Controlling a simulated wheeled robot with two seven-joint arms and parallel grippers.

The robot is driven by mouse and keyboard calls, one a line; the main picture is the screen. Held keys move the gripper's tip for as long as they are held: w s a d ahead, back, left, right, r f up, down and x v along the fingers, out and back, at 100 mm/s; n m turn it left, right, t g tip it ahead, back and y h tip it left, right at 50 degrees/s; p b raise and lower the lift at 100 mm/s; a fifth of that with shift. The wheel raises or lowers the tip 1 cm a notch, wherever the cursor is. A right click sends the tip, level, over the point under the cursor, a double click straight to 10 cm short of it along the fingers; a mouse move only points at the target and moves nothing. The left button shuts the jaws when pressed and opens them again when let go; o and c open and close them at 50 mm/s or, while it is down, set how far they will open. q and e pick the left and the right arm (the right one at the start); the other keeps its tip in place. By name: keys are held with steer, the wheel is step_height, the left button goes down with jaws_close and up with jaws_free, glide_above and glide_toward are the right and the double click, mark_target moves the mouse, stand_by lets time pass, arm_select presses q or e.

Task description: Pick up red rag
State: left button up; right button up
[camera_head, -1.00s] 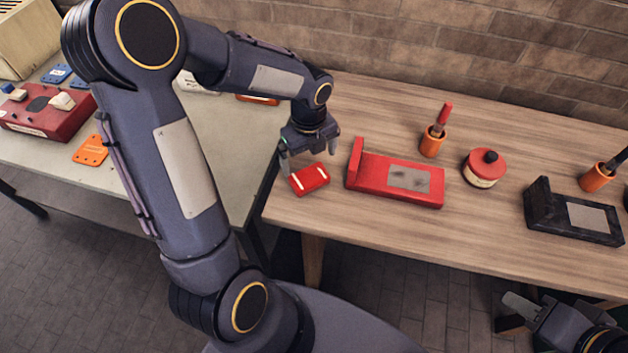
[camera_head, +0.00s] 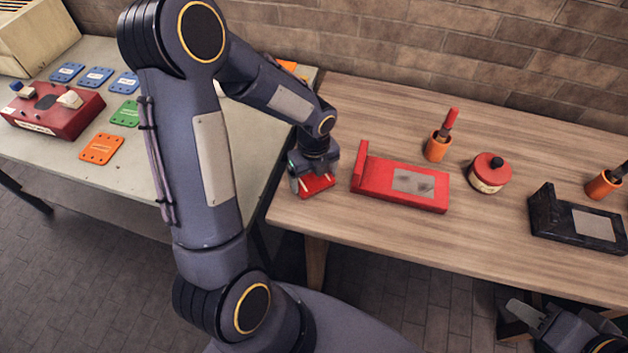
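The red rag (camera_head: 317,188) is a small folded red pad with pale stripes. It lies near the left front corner of the wooden table (camera_head: 420,235). My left gripper (camera_head: 314,180) is low over the rag, with its fingers apart on either side of it. The gripper covers the rag's far part, and whether the fingers touch it is not clear. My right gripper (camera_head: 524,314) is at the bottom right, below the table's front edge and far from the rag. Its opening cannot be made out.
A red block with a grey plate (camera_head: 400,182) stands just right of the rag. An orange brush cup (camera_head: 437,148), a red-lidded tin (camera_head: 490,173) and a black block (camera_head: 575,222) are further right. A grey table (camera_head: 60,180) with coloured plates is at left.

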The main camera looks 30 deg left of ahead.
mark_target(314, 178)
arm_select(q)
steer(key=shift+c, duration=0.7)
steer(key=shift+r, duration=0.45)
step_height(314, 178, up, 2)
steer(key=shift+w+r, duration=0.1)
steer(key=shift+r, duration=0.1)
steer(key=s+d+r, duration=0.3)
steer(key=s+r, duration=0.6)
steer(key=s, duration=0.5)
steer(key=shift+r, duration=0.35)
steer(key=shift+w+d, duration=0.1)
